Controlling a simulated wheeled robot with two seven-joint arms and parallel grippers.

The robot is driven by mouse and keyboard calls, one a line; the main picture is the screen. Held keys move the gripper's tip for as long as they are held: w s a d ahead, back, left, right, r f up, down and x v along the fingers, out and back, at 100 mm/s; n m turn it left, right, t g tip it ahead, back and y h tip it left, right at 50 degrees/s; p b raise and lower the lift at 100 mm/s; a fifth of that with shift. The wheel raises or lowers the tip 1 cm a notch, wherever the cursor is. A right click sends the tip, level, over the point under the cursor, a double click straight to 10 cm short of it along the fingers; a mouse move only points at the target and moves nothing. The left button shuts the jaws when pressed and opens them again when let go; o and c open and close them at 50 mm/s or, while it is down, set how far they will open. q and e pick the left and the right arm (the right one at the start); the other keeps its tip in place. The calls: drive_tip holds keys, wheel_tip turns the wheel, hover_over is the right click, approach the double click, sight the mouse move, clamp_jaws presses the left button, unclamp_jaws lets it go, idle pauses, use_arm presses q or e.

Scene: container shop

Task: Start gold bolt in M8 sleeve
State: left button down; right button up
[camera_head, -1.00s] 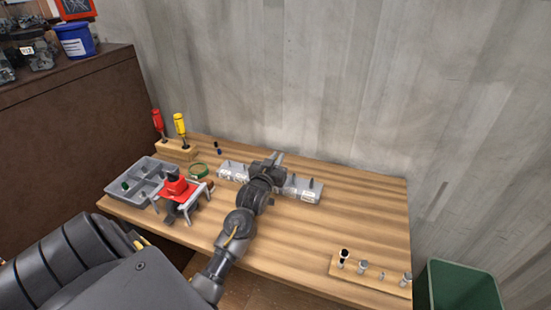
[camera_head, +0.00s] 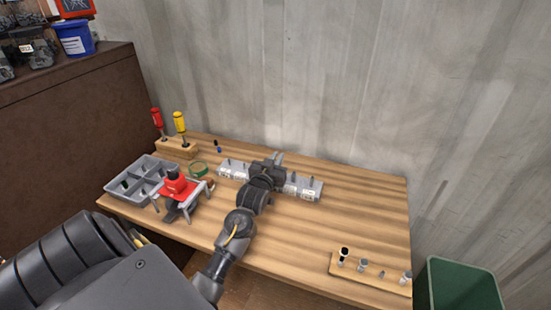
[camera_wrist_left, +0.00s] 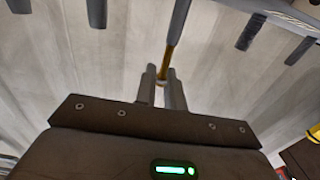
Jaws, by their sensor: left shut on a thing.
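My left gripper (camera_head: 277,158) is over the middle of a grey rack (camera_head: 303,188) with several dark upright posts and white labels. In the left wrist view its two fingers (camera_wrist_left: 164,82) are shut on a slim gold bolt (camera_wrist_left: 165,65). The bolt runs up the picture to a longer grey post or sleeve (camera_wrist_left: 179,22). They line up closely, but I cannot tell whether the bolt is inside it. Other short posts (camera_wrist_left: 250,32) show along the top edge. My arm hides the rack's middle in the head view. My right gripper is not in view.
A wooden holder (camera_head: 175,148) has red and yellow screwdrivers. A wooden strip (camera_head: 372,277) with small parts is front right. The middle right is clear.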

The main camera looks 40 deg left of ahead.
use_arm(q)
drive_tip(key=shift+f, duration=0.5)
drive_tip(key=c, duration=1.4)
unclamp_jaws()
wheel_tip(320, 180, up, 6)
drive_tip(key=p, duration=0.6)
drive_tip(key=shift+r, duration=0.1)
